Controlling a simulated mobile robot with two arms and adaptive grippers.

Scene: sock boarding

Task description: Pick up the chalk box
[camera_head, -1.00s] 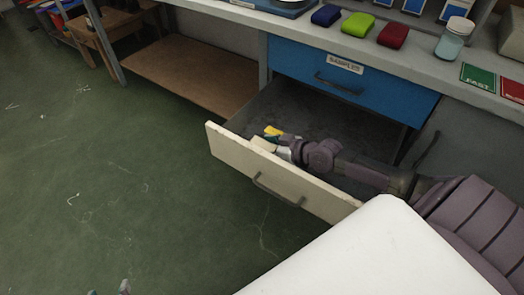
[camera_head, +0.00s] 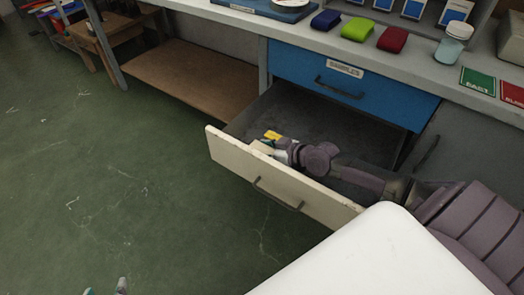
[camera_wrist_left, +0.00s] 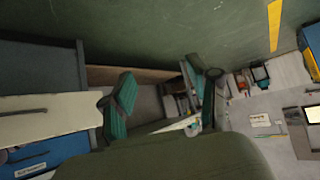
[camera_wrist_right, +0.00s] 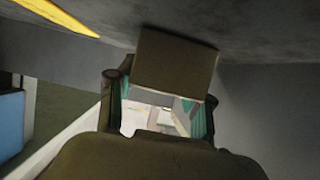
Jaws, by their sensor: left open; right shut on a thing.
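My right gripper (camera_head: 278,147) reaches into the open drawer (camera_head: 290,195), close to its cream front panel. It is shut on a pale box (camera_head: 262,147), which I take for the chalk box. In the right wrist view the box (camera_wrist_right: 175,62) looks plain brown in shadow and sits at the fingertips. In the head view it is partly hidden by the gripper and drawer front. I cannot tell whether it touches the drawer floor. My left gripper (camera_head: 105,289) is at the bottom edge of the head view. In the left wrist view it (camera_wrist_left: 160,92) is open and empty.
A yellow thing (camera_head: 272,135) lies in the drawer beside the box. A closed blue drawer (camera_head: 350,85) is above. The bench top holds blue, green and red blocks (camera_head: 358,28) and a jar (camera_head: 454,42). A white surface (camera_head: 385,255) is at the lower right. The green floor is clear.

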